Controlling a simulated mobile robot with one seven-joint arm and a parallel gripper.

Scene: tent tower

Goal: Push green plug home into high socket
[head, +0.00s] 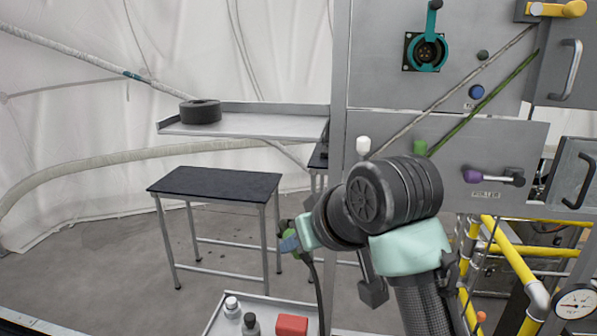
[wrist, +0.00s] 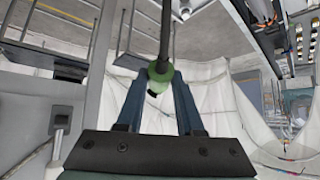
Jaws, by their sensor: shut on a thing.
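The green plug (wrist: 155,72) is between the two fingers of my gripper (wrist: 160,80) in the wrist view, with a dark cable (wrist: 166,30) running from it. In the head view the green plug (head: 297,250) shows small at the end of my arm, left of the panel and well below the socket; my gripper (head: 290,240) is shut on it. The high socket (head: 426,52) is a round teal-rimmed fitting with dark contacts, its lid raised, on the upper grey panel. Plug and socket are far apart.
A dark-topped table (head: 215,184) stands at left, below a grey shelf (head: 260,122) holding a black roll (head: 200,111). A tray with a red box (head: 291,326) is at the bottom.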

